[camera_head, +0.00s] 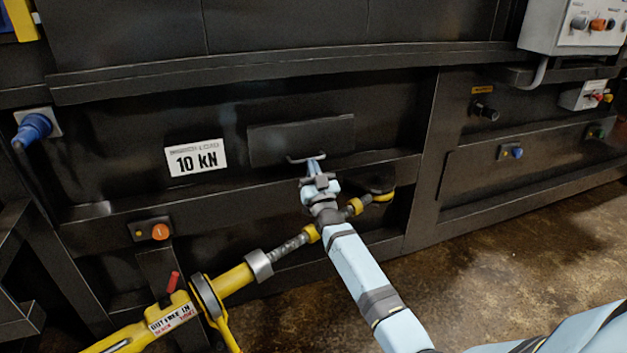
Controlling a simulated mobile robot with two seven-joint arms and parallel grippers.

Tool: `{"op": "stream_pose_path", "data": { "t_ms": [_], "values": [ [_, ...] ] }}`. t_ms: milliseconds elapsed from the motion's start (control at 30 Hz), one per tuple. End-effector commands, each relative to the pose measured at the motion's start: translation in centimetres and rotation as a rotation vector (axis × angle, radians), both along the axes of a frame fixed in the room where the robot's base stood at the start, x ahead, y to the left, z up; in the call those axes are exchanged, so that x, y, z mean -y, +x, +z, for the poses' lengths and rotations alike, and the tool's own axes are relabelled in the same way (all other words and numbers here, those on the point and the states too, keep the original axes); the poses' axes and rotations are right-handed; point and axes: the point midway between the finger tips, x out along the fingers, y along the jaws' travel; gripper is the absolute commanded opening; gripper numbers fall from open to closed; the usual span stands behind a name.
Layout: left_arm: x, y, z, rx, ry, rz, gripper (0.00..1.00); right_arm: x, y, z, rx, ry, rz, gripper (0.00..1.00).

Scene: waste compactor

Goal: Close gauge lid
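The gauge lid appears to be the dark rectangular panel (285,138) on the black machine wall, right of the 10 kN label. No gauge face shows. My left gripper is not in view.
A yellow cylinder (235,280) with a grey rod runs diagonally below the lid, passing behind my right arm. A black ledge (250,78) juts out above. An orange button (160,231) and blue plug (34,128) are at left. Bare floor (490,250) lies at lower right.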

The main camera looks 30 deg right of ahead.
Motion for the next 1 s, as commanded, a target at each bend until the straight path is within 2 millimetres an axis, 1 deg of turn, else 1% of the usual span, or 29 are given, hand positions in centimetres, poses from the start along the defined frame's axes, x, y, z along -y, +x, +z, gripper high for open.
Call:
{"op": "stream_pose_path", "data": {
  "t_ms": [100,233,733,833,900,967,1000],
  "values": [
    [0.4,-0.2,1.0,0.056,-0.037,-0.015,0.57,0.0,0.3,-0.2,0.025,-0.008,0.0,0.0],
    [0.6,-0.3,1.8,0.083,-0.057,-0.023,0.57,0.1,0.4,-0.1,0.038,-0.01,0.0,0.0],
    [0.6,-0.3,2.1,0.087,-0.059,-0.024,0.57,0.0,0.1,-0.2,0.039,-0.01,0.0,0.0],
    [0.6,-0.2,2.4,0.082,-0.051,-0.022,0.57,-0.2,-0.6,-0.8,0.035,-0.009,0.001,0.0],
    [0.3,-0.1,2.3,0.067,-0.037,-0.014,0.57,-0.4,-1.5,-1.4,0.034,-0.009,0.0,0.0],
    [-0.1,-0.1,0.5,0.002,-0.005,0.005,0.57,-0.7,-2.6,-1.9,0.034,-0.008,0.001,0.0],
    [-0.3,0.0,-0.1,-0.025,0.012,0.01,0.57,-0.9,-3.6,-1.7,0.035,-0.008,0.001,0.0]
  ]
}}
